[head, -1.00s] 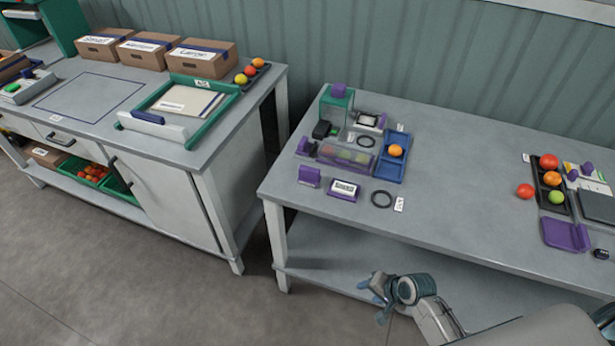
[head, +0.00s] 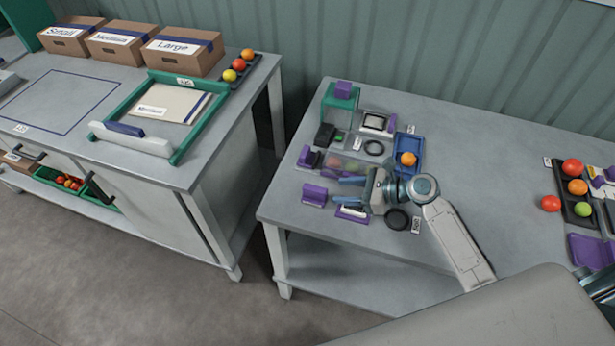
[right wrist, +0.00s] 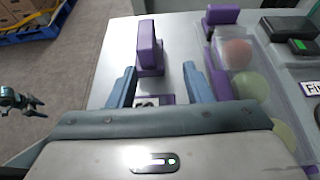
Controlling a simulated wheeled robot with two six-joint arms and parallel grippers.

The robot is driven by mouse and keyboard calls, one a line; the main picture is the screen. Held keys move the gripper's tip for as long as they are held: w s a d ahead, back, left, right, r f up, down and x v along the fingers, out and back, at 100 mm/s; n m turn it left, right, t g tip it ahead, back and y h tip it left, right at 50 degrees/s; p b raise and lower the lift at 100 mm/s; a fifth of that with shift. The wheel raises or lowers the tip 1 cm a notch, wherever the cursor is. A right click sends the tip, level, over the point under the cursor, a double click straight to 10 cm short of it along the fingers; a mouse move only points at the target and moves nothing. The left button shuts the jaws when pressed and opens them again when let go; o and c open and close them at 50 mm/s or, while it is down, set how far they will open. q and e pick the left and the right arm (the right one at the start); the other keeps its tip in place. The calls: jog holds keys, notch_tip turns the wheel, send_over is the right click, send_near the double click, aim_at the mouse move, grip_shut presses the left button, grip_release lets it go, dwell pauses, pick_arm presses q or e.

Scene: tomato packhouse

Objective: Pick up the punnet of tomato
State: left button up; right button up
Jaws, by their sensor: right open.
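The punnet (head: 352,163) is a clear tray with tomatoes on the right table, left of the blue tray. In the right wrist view the punnet (right wrist: 262,92) lies to the right of the fingers, with a reddish and greenish tomatoes showing through it. My right gripper (head: 344,190) is open and empty, above the table just in front of the punnet, fingers pointing left. In the wrist view a purple stand (right wrist: 150,52) shows beyond and between the fingertips of my right gripper (right wrist: 160,84). A dark part, apparently my left gripper (right wrist: 22,101), shows over the floor; its jaws are unclear.
A blue tray (head: 415,141) holds an orange tomato (head: 407,159). A black tray (head: 576,215) with several tomatoes is at right. The middle of the table is mostly clear.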

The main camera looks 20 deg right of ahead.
aim_at(309, 191)
jog(key=shift+w+a, duration=0.25)
jog(key=shift+w, duration=0.1)
jog(key=shift+s+a+r, duration=0.1)
jog(key=shift+a+r, duration=0.1)
jog(key=shift+a, duration=0.3)
jog(key=shift+w+a+f+p, duration=0.2)
jog(key=shift+a+f+p, duration=0.05)
jog(key=shift+a, duration=0.4)
jog(key=shift+w+a+f+p, duration=0.2)
jog(key=shift+a+p, duration=0.05)
jog(key=shift+a, duration=0.35)
jog(key=a, duration=0.1)
jog(key=w+a+p, duration=0.1)
jog(key=a+p, duration=0.1)
jog(key=shift+w+f, duration=0.15)
jog(key=shift+w, duration=0.1)
jog(key=shift+x, duration=1.1)
jog(key=shift+w+a+f, duration=0.1)
jog(key=shift+a+f, duration=0.05)
jog(key=shift+f, duration=0.1)
jog(key=c, duration=0.6)
jog(key=shift+c, duration=0.5)
pick_arm(q)
jog(key=s+r, duration=0.2)
jog(key=r, duration=0.1)
jog(key=shift+s+r, duration=0.1)
jog(key=shift+s, duration=0.1)
